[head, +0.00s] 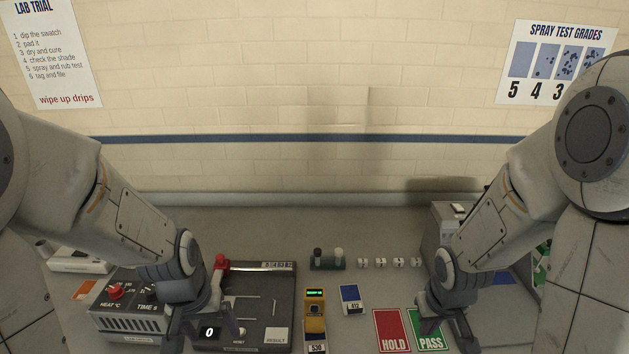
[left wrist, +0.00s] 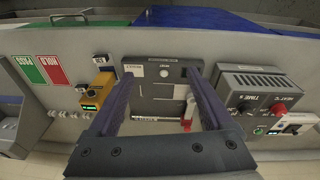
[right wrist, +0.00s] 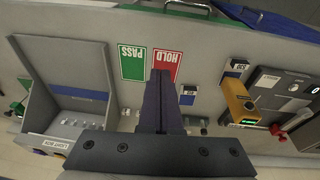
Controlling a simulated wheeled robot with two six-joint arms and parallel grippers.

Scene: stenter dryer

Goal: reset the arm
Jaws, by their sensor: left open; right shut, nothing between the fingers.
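My left gripper (head: 203,338) hangs over the dark tester plate with the red-knobbed lever. In the left wrist view its two fingers (left wrist: 161,76) stand wide apart, with only the tester plate (left wrist: 155,101) visible between them. My right gripper (head: 466,340) is at the right beside the green PASS card. In the right wrist view its fingers (right wrist: 161,78) are together with nothing between them, in front of the PASS and HOLD cards. Neither gripper holds anything.
The heater box (head: 130,318) with red knob stands at left. A yellow meter (head: 315,318), blue-topped swatch (head: 350,299), red HOLD card (head: 391,330) and green PASS card (head: 428,328) lie mid-bench. The light box (right wrist: 66,88) stands at right. The back bench is mostly clear.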

